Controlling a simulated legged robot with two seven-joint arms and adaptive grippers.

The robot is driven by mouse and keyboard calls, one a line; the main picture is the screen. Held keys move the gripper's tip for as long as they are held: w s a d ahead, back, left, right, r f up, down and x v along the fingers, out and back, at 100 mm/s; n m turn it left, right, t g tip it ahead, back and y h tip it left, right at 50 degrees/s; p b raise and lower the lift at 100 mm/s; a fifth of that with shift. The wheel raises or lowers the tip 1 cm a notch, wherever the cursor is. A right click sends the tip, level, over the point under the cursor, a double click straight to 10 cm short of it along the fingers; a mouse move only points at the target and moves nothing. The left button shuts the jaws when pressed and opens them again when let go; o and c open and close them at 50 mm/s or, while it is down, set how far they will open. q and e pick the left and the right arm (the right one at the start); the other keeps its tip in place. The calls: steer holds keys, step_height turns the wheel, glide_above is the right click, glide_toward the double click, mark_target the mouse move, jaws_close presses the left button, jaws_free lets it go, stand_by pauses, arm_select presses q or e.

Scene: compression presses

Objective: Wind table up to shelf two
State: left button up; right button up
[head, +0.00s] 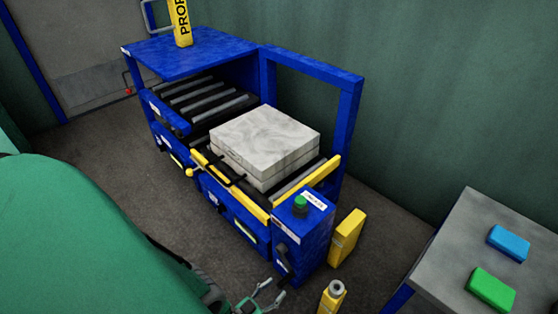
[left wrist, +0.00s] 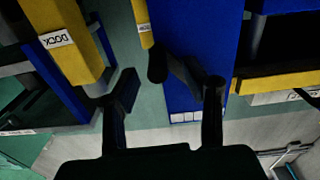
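A blue roller table (head: 240,212) carries a pale grey slab-like block (head: 265,142) with a black handle at its front. At its right end a blue post (head: 308,238) bears a green button on top and a dark crank (head: 284,262) on its side. To the left stands a blue rack (head: 190,52) with rollers inside. My left gripper (head: 273,292) is open and empty, low in front of the crank. In the left wrist view its open fingers (left wrist: 168,92) stand apart, with the dark crank (left wrist: 180,70) ahead between them against blue. My right gripper is not visible.
A yellow block (head: 346,237) and a yellow post (head: 331,297) stand right of the crank post. A grey-topped table (head: 480,234) at the right holds a blue block (head: 508,243) and a green block (head: 491,289). A green wall runs behind the rack.

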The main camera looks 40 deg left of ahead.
arm_select(q)
steer(key=s+a, duration=0.1)
steer(key=s, duration=0.8)
steer(key=shift+s, duration=0.2)
steer(key=shift+f, duration=0.1)
